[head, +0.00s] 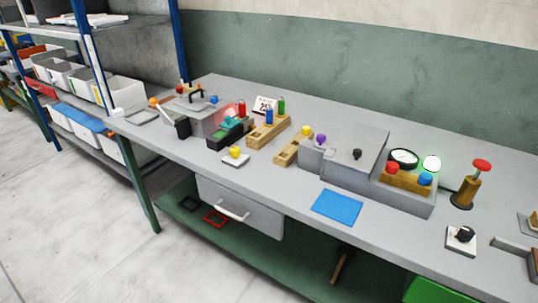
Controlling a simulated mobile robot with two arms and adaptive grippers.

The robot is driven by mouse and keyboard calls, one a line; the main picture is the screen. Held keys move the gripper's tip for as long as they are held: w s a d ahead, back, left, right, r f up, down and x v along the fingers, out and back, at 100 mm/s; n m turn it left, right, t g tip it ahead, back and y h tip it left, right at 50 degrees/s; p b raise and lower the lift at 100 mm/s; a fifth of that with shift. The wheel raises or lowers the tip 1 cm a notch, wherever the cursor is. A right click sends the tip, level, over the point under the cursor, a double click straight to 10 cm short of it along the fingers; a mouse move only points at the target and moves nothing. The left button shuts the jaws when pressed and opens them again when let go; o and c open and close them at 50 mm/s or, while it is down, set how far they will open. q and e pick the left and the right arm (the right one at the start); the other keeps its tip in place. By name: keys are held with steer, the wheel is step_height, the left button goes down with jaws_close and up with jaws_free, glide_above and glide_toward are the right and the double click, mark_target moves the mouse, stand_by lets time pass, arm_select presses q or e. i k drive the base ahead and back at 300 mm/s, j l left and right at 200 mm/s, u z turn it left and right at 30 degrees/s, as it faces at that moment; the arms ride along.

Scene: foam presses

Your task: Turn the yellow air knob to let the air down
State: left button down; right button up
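A yellow knob (235,151) sits on a small white base near the front edge of the grey bench, left of centre. A second yellow ball-shaped knob (305,131) stands farther right, by a wooden block. I cannot tell from this view which of them is the air knob. A round dial with a dark rim (403,156) and a lit green lamp (431,163) are on the grey press unit (352,170) at right. Neither of my grippers shows.
The grey bench (290,205) carries a wooden rack (268,132) with coloured pegs, a blue mat (336,207), a red-topped post (465,186) and a black knob on a white plate (462,239). A drawer (240,207) hangs below. Shelves with bins stand left.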

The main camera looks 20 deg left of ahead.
mark_target(234, 151)
steer(key=i+j, duration=0.1)
steer(key=j, duration=0.35)
steer(key=i+j, duration=0.1)
steer(key=j, duration=0.85)
steer(key=i+j, duration=0.15)
steer(key=j, duration=0.35)
steer(key=i+j, duration=0.1)
steer(key=j, duration=0.35)
